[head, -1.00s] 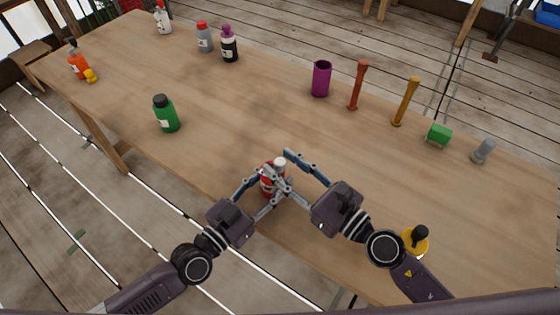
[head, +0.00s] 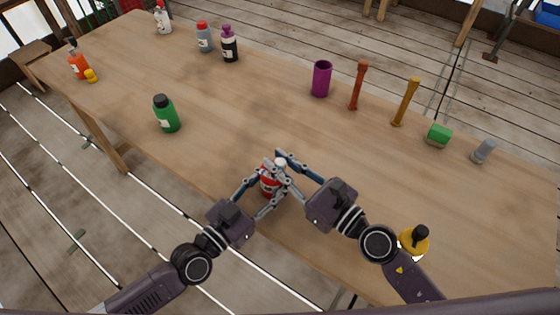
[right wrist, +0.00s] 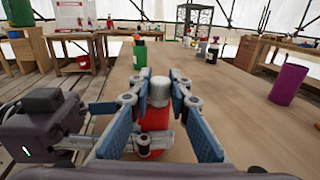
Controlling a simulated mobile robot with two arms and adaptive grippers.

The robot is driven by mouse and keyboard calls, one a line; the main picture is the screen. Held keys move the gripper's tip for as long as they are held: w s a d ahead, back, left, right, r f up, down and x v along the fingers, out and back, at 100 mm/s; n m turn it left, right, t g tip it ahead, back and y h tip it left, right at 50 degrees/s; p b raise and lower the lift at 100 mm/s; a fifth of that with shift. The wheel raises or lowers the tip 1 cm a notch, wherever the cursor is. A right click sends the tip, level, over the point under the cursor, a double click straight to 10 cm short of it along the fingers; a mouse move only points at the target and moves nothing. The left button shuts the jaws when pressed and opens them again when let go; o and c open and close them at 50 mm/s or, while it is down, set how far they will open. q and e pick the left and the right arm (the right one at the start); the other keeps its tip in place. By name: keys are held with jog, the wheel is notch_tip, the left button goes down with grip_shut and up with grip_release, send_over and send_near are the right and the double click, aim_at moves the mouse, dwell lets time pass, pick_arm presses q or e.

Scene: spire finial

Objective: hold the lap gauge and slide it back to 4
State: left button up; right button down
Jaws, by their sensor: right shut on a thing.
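I see no thing in these frames that I can make out as a lap gauge or a mark 4. A red bottle (head: 268,181) with a pale grey cap (right wrist: 159,89) stands upright near the table's front edge, partly hidden by my grippers. My right gripper (head: 280,166) is shut on the cap, with its blue pads on either side in the right wrist view (right wrist: 160,92). My left gripper (head: 270,188) has its fingers around the red body; whether they press on it I cannot tell.
The wooden table (head: 250,110) has free room behind the bottle. A green bottle (head: 166,115) stands to the left. A purple cup (head: 321,79), a red-brown post (head: 357,86) and an amber post (head: 405,102) stand at the back right. A yellow item (head: 413,241) is beside my right arm.

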jog(key=shift+w, duration=0.1)
jog(key=shift+w+a, duration=0.45)
jog(key=shift+a, duration=0.3)
jog(key=shift+w+a, duration=0.4)
jog(key=shift+a, duration=0.3)
pick_arm(q)
jog(key=shift+s, duration=0.1)
jog(key=shift+d, duration=0.1)
pick_arm(e)
jog(key=c, duration=1.8)
grip_release()
jog(key=shift+o, duration=0.2)
